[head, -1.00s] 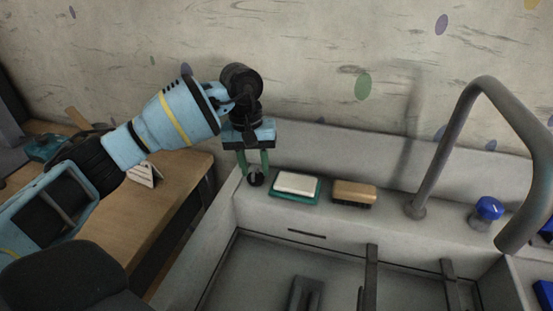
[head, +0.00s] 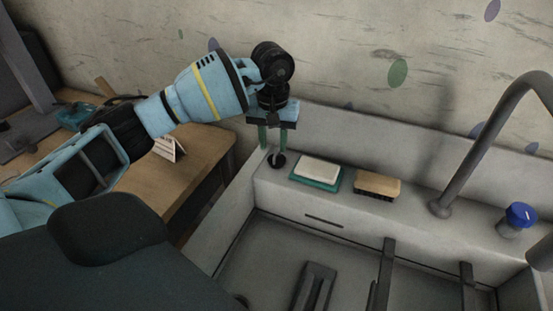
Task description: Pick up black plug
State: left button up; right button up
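The black plug (head: 277,160) sits at the left end of the sink's back ledge, left of the soap dish. My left gripper (head: 274,148) points down over it, with two green fingers. The fingers stand apart with a clear gap between them, and the plug shows at and just below their tips. I cannot tell whether either finger touches it. My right gripper is not in view.
A white bar in a green dish (head: 316,173) and a wooden brush (head: 377,186) lie to the right on the ledge. Farther right are a grey faucet (head: 447,198) and a blue-topped knob (head: 519,216). A wooden table (head: 190,170) stands left of the sink.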

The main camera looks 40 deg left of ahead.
aim_at(274, 155)
pick_arm(q)
jog(key=shift+f, duration=1.95)
jog(key=shift+c, duration=0.2)
grip_shut()
